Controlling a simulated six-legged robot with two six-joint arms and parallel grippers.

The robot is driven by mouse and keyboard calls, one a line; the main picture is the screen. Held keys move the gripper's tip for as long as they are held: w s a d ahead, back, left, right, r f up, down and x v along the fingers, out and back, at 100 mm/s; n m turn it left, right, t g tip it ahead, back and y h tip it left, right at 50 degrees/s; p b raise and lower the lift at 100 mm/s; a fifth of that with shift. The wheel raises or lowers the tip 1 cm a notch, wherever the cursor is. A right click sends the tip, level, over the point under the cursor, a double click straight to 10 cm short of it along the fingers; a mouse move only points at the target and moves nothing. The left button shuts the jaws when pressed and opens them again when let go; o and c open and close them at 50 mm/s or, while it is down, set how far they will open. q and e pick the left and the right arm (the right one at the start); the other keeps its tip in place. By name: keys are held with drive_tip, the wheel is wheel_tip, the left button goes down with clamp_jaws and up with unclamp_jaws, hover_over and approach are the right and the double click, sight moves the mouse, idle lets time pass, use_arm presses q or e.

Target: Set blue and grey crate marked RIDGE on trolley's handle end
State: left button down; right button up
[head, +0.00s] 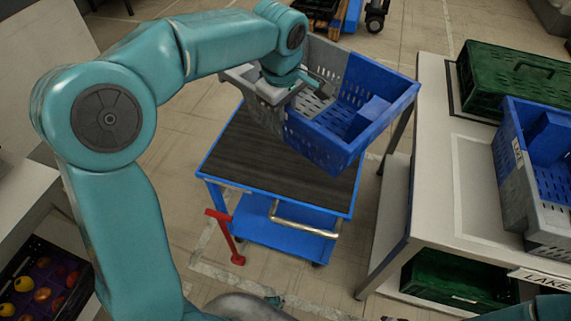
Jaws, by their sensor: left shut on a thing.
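A blue and grey crate (345,150) hangs tilted above the trolley, grey on its left and blue on its right. A blue block-like shape (370,115) shows inside it. No RIDGE marking is readable on the sides I see. My left gripper (297,88) is shut on the grey part's near rim. The trolley (235,150) has a dark ribbed top with a blue frame. Its silver handle (305,222) is at the near end, toward me. The crate covers the far right of the top; the near left part is bare. My right gripper is out of view.
A table (470,185) on the right bears a green crate (515,75) and another blue and grey crate (515,185). A LAKE sign (540,276) is on its edge. A red lever (226,236) stands at the trolley's near left. A dark fruit crate (70,262) is lower left.

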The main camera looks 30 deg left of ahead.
use_arm(q)
drive_tip(key=n, duration=0.1)
drive_tip(key=a+n+b, duration=0.1)
drive_tip(key=a+n, duration=0.1)
drive_tip(key=shift+a+f+n+y+b, duration=0.2)
drive_tip(key=shift+f+n+y+b, duration=0.05)
drive_tip(key=shift+n+y+b, duration=0.05)
drive_tip(key=shift+a+n, duration=0.15)
drive_tip(key=shift+n, duration=0.35)
drive_tip(key=shift+f+b, duration=0.35)
wheel_tip(320, 180, down, 19)
drive_tip(key=b, duration=0.3)
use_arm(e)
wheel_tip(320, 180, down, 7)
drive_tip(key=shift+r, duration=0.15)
use_arm(q)
drive_tip(key=c, duration=1)
unclamp_jaws()
drive_tip(key=shift+o, duration=0.2)
drive_tip(key=shift+r, duration=0.1)
